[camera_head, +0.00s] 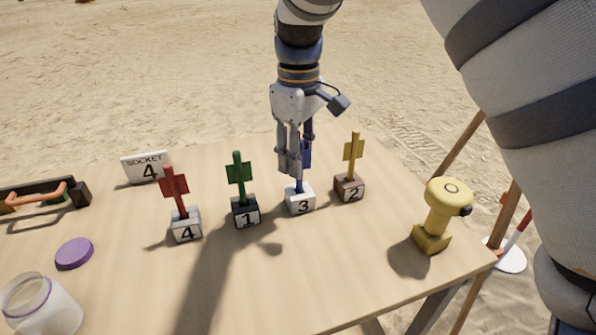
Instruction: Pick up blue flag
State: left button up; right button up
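The blue flag (306,154) stands in the white block marked 3 (300,202), on the wooden table. My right gripper (292,165) reaches down from above, with its fingers at the blue flag and covering its left part. I cannot tell whether the fingers are closed on the flag or only beside it. The flag's lower stem shows below the fingertips, entering the block. My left gripper is not in view.
The green flag (239,172) in block 1 and red flag (174,185) in block 4 stand left; the yellow flag (353,148) in block 2 stands close right. A yellow device (437,212) sits near the right edge. A purple lid (74,253) and jar (45,311) are left.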

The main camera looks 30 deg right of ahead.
notch_tip(320, 180, down, 3)
jog(key=shift+s+f, duration=0.1)
jog(key=shift+s, duration=0.05)
jog(key=shift+d+f, duration=0.1)
jog(key=shift+f, duration=0.3)
grip_shut()
jog(key=shift+r, duration=0.15)
